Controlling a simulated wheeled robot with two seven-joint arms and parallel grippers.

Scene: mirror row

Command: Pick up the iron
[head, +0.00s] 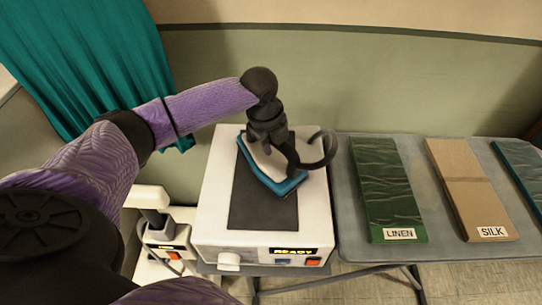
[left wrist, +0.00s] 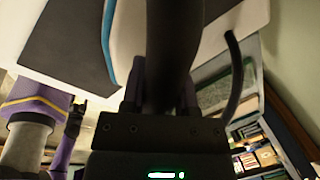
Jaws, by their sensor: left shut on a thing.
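The iron (head: 262,162), white with a teal-blue edge and a dark handle, is over the dark pad (head: 255,209) on top of a white station whose display reads READY. My left gripper (head: 270,130) comes down from above and is shut on the iron's handle. The left wrist view shows the dark handle (left wrist: 172,55) between the fingers and the pale iron body (left wrist: 130,30) beyond. I cannot tell whether the iron touches the pad. A purple arm with a dark end, seemingly my right gripper (left wrist: 76,118), shows small in the left wrist view, its jaws unclear.
A grey table (head: 345,215) right of the station (head: 212,215) holds a green LINEN panel (head: 385,190), a tan SILK panel (head: 465,180) and a teal one (head: 522,170). A smaller white device (head: 160,225) stands left of the station. A teal curtain (head: 85,60) hangs behind left.

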